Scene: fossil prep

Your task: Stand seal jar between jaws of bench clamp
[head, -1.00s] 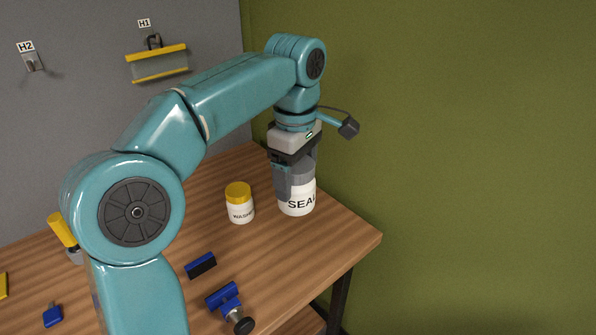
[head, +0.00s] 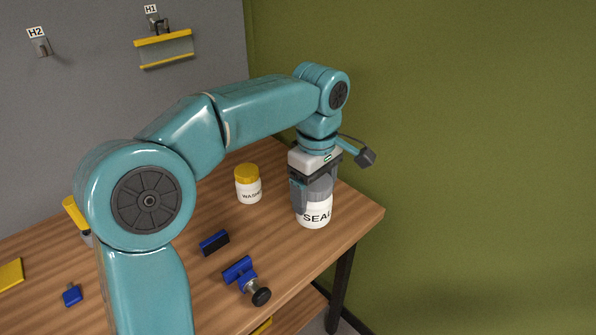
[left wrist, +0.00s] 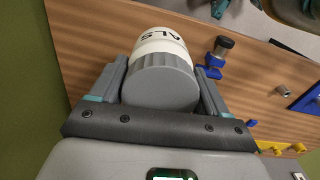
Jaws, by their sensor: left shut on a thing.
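The seal jar (head: 314,217) is white with a grey lid and black lettering. My left gripper (head: 312,194) is shut on it from above, with its fingers either side of the lid. In the left wrist view the jar (left wrist: 160,75) sits between the two fingers (left wrist: 160,88). I cannot tell for sure whether its base touches the table. The bench clamp has a blue jaw with a dark knob (head: 241,272) and a separate blue jaw block (head: 214,243), with a gap between them. The jar is apart from the clamp, to its right and farther back. My right gripper is not in view.
A white washer jar with a yellow lid (head: 248,187) stands left of the seal jar. The wooden bench (head: 285,250) ends close to the seal jar's right. A small blue piece (head: 72,295) and a yellow piece (head: 10,273) lie at left.

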